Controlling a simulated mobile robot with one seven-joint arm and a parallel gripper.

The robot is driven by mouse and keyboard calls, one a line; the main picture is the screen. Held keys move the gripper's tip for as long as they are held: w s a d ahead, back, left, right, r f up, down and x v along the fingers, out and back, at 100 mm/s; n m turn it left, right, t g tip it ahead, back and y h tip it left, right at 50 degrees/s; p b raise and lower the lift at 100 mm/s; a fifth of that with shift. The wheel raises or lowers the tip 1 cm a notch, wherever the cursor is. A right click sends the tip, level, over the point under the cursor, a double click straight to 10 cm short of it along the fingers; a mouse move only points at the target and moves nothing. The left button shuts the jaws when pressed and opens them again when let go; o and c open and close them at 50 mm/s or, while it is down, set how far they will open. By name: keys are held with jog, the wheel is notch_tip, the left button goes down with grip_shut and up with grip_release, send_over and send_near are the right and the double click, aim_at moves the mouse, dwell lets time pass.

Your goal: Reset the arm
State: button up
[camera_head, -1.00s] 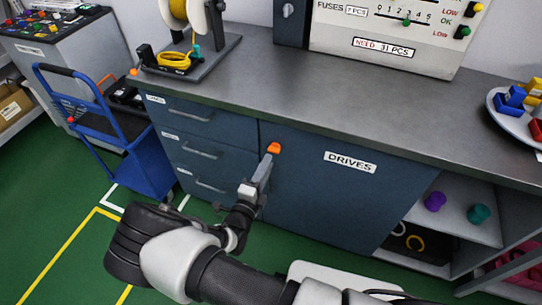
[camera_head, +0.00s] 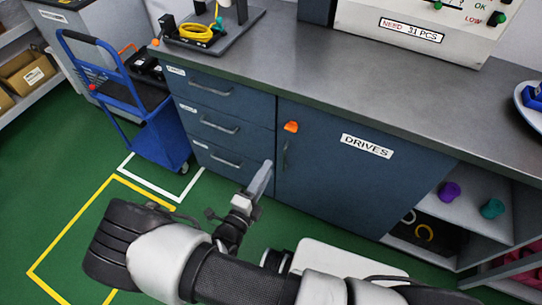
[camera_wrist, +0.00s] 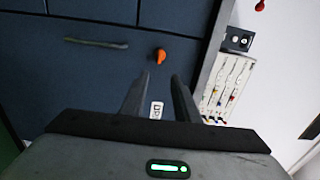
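My gripper (camera_head: 262,178) is held in front of the blue cabinet, to the lower left of the orange knob in the head view. In the wrist view its two fingers (camera_wrist: 158,85) are apart with nothing between them. The orange knob (camera_head: 291,127) sits on the upper left of the closed door labelled DRIVES (camera_head: 345,190), above a dark vertical handle (camera_head: 285,155). In the wrist view the orange knob (camera_wrist: 160,55) lies just beyond the fingertips. A gap shows between gripper and knob in the head view.
Closed drawers (camera_head: 222,125) are left of the door. A blue cart (camera_head: 160,135) stands further left on the green floor. The grey worktop (camera_head: 330,75) overhangs the cabinet. Open shelves (camera_head: 465,215) hold purple and teal pieces at right.

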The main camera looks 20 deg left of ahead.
jog(key=w+d+r+m+g+h, duration=0.1)
jog(key=d+r+m+g+h, duration=0.2)
jog(key=d+r+m+g, duration=0.8)
jog(key=w+d+r+m+g+h, duration=0.1)
jog(key=d+r+m+g+h, duration=0.3)
jog(key=d+r+m, duration=1.25)
jog(key=s+d+r+m+t+y, duration=0.1)
jog(key=s+d+r+m+y, duration=0.3)
jog(key=m, duration=0.9)
jog(key=s+d+r+m+t+y, duration=0.15)
jog(key=s+r+m+y, duration=0.4)
jog(key=m, duration=0.65)
notch_tip(320, 180, up, 15)
jog(key=p, duration=1.4)
jog(key=shift+f+m+h, duration=0.2)
jog(key=shift+m+h, duration=0.15)
jog(key=shift+h, duration=0.1)
jog(key=shift+s+d, duration=0.1)
